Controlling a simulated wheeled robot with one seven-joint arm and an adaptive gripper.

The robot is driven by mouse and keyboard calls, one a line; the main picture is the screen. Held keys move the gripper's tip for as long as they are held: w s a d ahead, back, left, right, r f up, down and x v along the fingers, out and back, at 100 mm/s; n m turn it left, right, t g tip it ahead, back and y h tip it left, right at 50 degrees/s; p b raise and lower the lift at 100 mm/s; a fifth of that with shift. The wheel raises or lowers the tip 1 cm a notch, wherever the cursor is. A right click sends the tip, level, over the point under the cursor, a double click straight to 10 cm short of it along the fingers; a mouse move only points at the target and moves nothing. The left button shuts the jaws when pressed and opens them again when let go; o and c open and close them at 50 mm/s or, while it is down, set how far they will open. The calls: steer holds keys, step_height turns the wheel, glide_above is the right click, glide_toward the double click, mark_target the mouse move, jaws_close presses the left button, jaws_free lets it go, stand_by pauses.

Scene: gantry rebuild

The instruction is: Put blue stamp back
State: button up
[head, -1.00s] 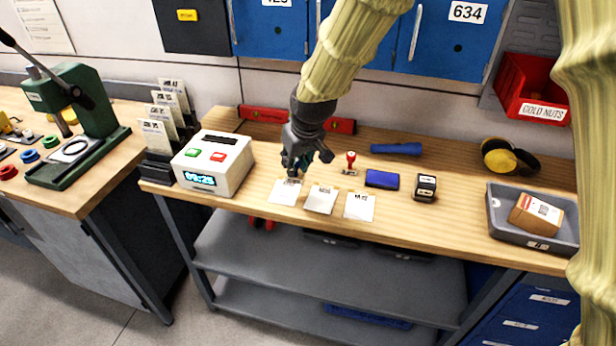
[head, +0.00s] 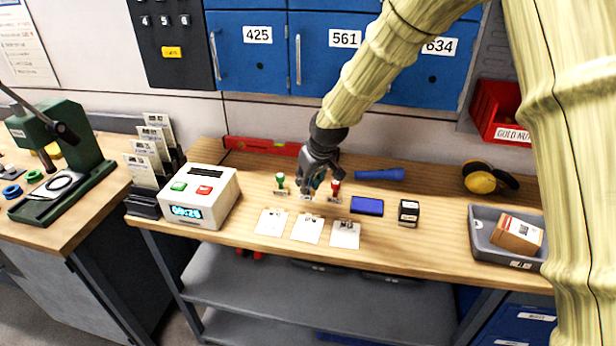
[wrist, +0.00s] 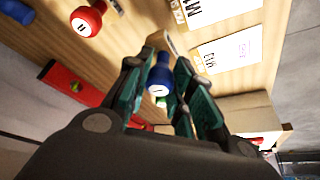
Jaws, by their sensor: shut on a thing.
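The blue stamp (wrist: 160,74) is upright between the fingers of my gripper (wrist: 157,68) in the wrist view, its round handle end toward the camera. In the head view my gripper (head: 309,190) is shut on it, low over the bench between the green stamp (head: 281,183) and the red stamp (head: 335,188). The fingers hide most of the blue stamp there. I cannot tell whether its base touches the bench. The red stamp also shows in the wrist view (wrist: 88,20).
Three cards lie along the front edge; the middle one (head: 307,229) is below my gripper. The white clock box (head: 205,193) is left, a red level (head: 262,146) behind.

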steer(key=shift+w+d+f+p, duration=0.1)
steer(key=shift+w+f+p, duration=0.55)
steer(key=shift+w, duration=0.3)
steer(key=shift+w+f+p, duration=0.45)
steer(key=shift+w+f, duration=0.25)
steer(key=shift+w, duration=0.2)
steer(key=shift+w+d+f+p, duration=0.1)
steer(key=shift+w+f+p, duration=0.55)
steer(key=shift+w, duration=0.3)
steer(key=shift+f, duration=0.15)
steer(key=o, duration=0.8)
steer(key=shift+b+v, duration=1.75)
steer(key=shift+v, duration=4.35)
